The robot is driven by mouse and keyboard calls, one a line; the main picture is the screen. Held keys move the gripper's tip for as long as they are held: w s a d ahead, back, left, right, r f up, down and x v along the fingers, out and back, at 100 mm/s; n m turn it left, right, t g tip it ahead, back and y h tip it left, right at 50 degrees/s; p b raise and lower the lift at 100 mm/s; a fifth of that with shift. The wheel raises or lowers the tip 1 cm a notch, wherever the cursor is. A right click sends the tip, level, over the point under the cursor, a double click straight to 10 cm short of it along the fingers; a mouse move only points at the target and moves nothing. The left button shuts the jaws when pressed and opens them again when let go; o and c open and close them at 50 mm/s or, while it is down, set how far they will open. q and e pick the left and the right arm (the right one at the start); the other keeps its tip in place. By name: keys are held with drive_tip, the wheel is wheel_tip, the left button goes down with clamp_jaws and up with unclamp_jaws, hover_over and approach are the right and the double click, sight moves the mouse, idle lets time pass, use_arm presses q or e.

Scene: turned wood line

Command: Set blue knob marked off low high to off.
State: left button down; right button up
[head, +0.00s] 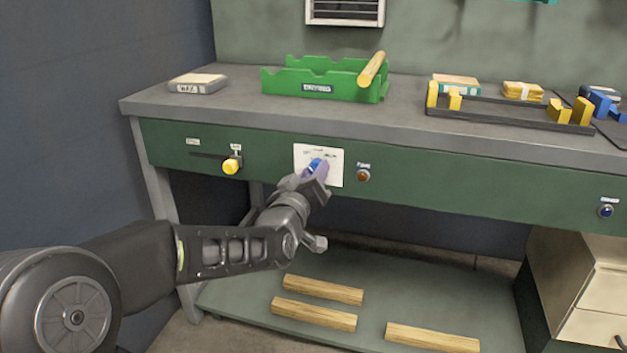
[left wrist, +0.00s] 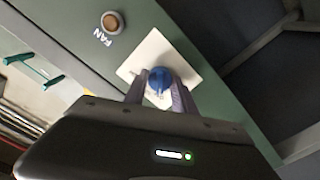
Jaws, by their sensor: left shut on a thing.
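The blue knob (head: 316,166) sits on a white plate (head: 335,173) on the green front panel of the bench. The plate's markings are too small to read. My left gripper (head: 318,172) reaches the knob from the front and is shut on it. In the left wrist view the blue knob (left wrist: 160,80) shows between the two fingers of my left gripper (left wrist: 160,93), with the white plate (left wrist: 150,48) behind it. Which mark the knob points at cannot be told. My right gripper is not in view.
An orange-brown FAN button (head: 363,175) is close on the right, a blue button (head: 606,210) far right. Wooden bars (head: 323,290) lie on the lower shelf.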

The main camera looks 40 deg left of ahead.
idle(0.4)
use_arm(q)
drive_tip(key=c, duration=1)
unclamp_jaws()
drive_tip(key=p+v, duration=0.1)
drive_tip(key=v, duration=0.6)
drive_tip(key=shift+s+d, duration=0.15)
drive_tip(key=shift+s, duration=0.25)
